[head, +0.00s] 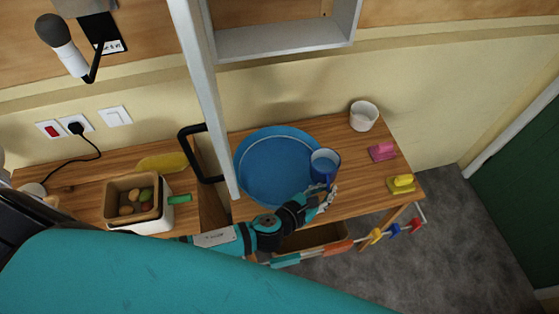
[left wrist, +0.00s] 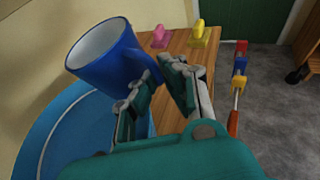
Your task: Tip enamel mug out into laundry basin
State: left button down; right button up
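The blue enamel mug (head: 324,167) is over the right part of the blue laundry basin (head: 262,180), which sits on the wooden table. In the left wrist view the mug (left wrist: 108,58) has its pale mouth toward the upper left, with the basin (left wrist: 62,125) below it. My left gripper (head: 325,196) is at the mug's near right side. In the left wrist view its fingers (left wrist: 157,82) close around the handle, which they partly hide. The mug's contents cannot be seen. My right gripper is not in view.
A white cup (head: 363,116), a pink block (head: 382,151) and a yellow block (head: 401,183) stand on the table's right side. A bin with potato-like items (head: 135,199) is at the left. A pale post (head: 205,90) crosses the view near the basin.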

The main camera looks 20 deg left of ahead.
aim_at(316, 181)
pick_arm(q)
jog(key=a+n+h+b, duration=0.1)
jog(key=b, duration=0.2)
jog(key=a+f+n+t+h+b, duration=0.1)
jog(key=a+n+b, duration=0.1)
jog(key=b, duration=0.1)
jog(key=shift+w+a+h, duration=0.15)
jog(key=shift+w+h, duration=0.05)
jog(key=shift+h, duration=0.1)
jog(key=shift+a+n+b, duration=0.2)
jog(key=shift+n+b, duration=0.1)
jog(key=shift+b, duration=0.1)
jog(key=shift+a+r, duration=0.1)
jog(key=shift+r, duration=0.1)
jog(key=shift+a+b, duration=0.15)
jog(key=shift+b, duration=0.25)
jog(key=shift+n+t, duration=0.3)
jog(key=shift+a+f+h+b, duration=0.1)
jog(key=shift+a+h+b, duration=0.2)
jog(key=shift+b, duration=0.1)
jog(key=shift+a+n+b, duration=0.15)
jog(key=shift+n+b, duration=0.15)
